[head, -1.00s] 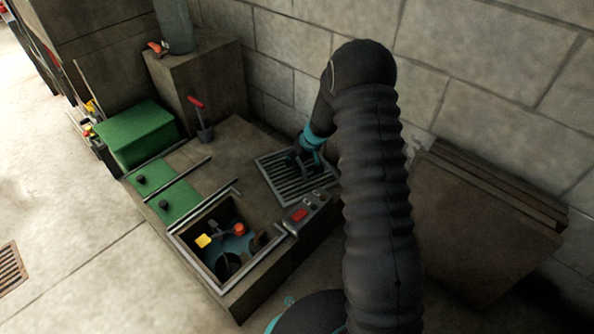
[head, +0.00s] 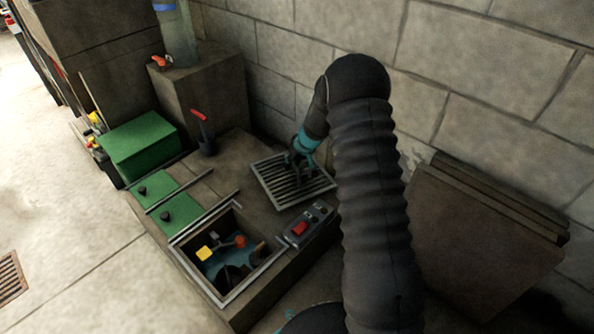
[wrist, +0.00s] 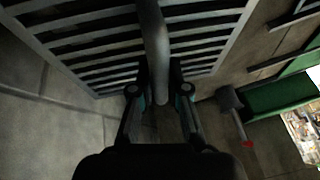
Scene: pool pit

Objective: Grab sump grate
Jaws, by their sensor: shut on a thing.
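The sump grate (head: 290,181) is a grey slatted metal panel on the concrete block beside the wall, in the head view. In the wrist view the grate (wrist: 95,50) fills the upper part, with a round bar handle (wrist: 155,50) running along its middle. My gripper (head: 300,172) is over the grate in the head view. In the wrist view my gripper (wrist: 160,92) has its two fingers on either side of the bar handle, shut on it. Whether the grate touches the block all round is hard to tell.
An open square pit (head: 228,252) with a yellow part and an orange part inside lies in front of the grate. A control box with a red switch (head: 300,229) sits beside it. Green panels (head: 180,215), a green box (head: 138,146) and a red-handled tool (head: 203,130) are left. The wall is close behind.

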